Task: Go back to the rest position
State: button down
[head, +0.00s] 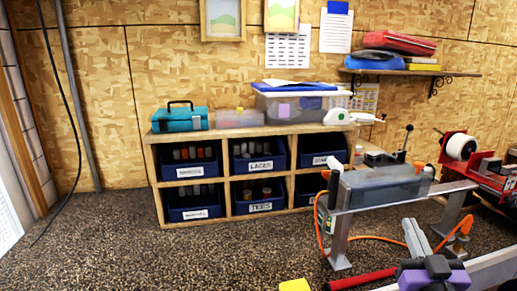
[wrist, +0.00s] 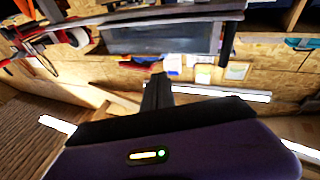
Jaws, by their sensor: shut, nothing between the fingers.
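My gripper (wrist: 157,90) shows in the wrist view as dark fingers held together beyond its purple body, with nothing between them. In the head view my purple and black gripper (head: 437,266) is at the lower right edge, in front of and below the metal stand (head: 352,205).
A wooden cubby (head: 226,206) with blue labelled bins stands at the back wall. A red tape dispenser (head: 489,172) is at the right. An orange hose (head: 375,238) hangs by the stand. A red-handled tool (head: 362,278) and a yellow block (head: 295,285) lie low in front. Speckled floor (head: 150,255) is open at left.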

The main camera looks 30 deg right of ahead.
jog(key=s+a+f+n+y, duration=0.2)
jog(key=s+a+f+y, duration=0.2)
jog(key=s+a, duration=0.3)
jog(key=s+a+f+n+g+y, duration=0.1)
jog(key=s+a+f+y, duration=0.3)
jog(key=a, duration=0.9)
jog(key=s+a+f+n+g+y, duration=0.1)
jog(key=s+a+f+n+y, duration=0.2)
jog(key=s+a+f, duration=0.6)
jog(key=s+a+y, duration=0.1)
jog(key=s+a, duration=0.1)
jog(key=s, duration=0.1)
jog(key=shift+a, duration=0.1)
